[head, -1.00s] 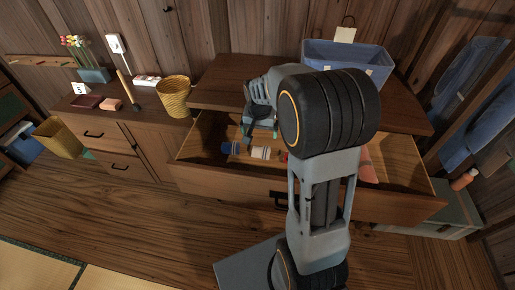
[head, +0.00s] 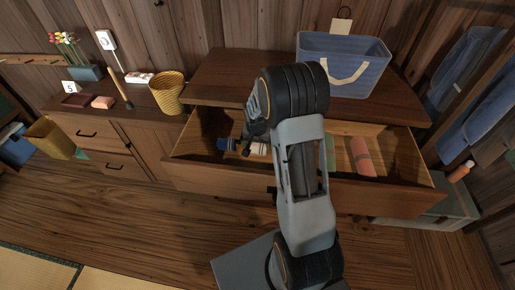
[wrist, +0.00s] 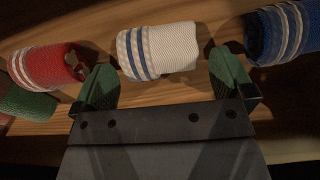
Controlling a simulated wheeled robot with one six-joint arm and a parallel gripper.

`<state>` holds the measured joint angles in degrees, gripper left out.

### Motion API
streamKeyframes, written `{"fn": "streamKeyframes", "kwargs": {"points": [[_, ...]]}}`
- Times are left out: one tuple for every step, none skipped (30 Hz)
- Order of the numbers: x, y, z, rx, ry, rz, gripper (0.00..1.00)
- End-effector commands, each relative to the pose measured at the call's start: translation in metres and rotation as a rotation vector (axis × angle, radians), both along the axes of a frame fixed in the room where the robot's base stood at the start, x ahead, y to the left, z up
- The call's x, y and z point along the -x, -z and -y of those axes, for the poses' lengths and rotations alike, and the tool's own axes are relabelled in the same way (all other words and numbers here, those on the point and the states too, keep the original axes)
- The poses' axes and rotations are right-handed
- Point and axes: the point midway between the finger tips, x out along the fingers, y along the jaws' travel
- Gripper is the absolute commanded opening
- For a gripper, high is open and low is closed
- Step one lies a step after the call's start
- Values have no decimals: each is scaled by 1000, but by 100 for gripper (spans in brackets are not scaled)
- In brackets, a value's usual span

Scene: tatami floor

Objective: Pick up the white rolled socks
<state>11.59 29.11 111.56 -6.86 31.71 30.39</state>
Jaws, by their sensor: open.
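The white rolled socks (wrist: 165,50) lie in the open drawer, white with blue stripes at their left end in the wrist view. They show partly in the head view (head: 257,148) beside my arm. My gripper (wrist: 163,85) is open and empty. Its two green fingertips stand apart, one near each end of the white roll, with the roll a little ahead of and between them. A red roll with white stripes (wrist: 47,67) lies left of it in the wrist view. A blue roll with white stripes (wrist: 283,33) lies right; it also shows in the head view (head: 228,144).
The open drawer (head: 225,178) also holds a pink-red roll (head: 362,156) and a green item (head: 330,153). A blue basket (head: 345,68) stands on the cabinet top above. A yellow woven basket (head: 167,93) stands to the left.

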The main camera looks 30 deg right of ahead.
Motion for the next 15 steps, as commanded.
{"fn": "streamKeyframes", "kwargs": {"points": [[0, 8, 1, -1, 0, -3, 100], [-1, 11, 1, 0, -1, -2, 100], [-1, 15, 1, -1, -1, -2, 100], [-2, 18, 1, 0, -1, -1, 100], [-2, 20, 2, 0, -1, -1, 100], [-2, 22, 2, -1, -1, -2, 100], [-2, 23, 2, 0, -1, -1, 100], [-3, 24, 2, -1, -1, 0, 100], [-3, 24, 2, -1, -1, 0, 100], [-3, 24, 2, -1, -1, 0, 100], [-3, 24, 2, -1, -1, 0, 100], [-3, 24, 2, -1, -1, 0, 100], [-3, 24, 2, -1, -1, 0, 100], [-3, 24, 2, -1, -1, 0, 100], [-3, 24, 2, -1, -1, 0, 100]]}}
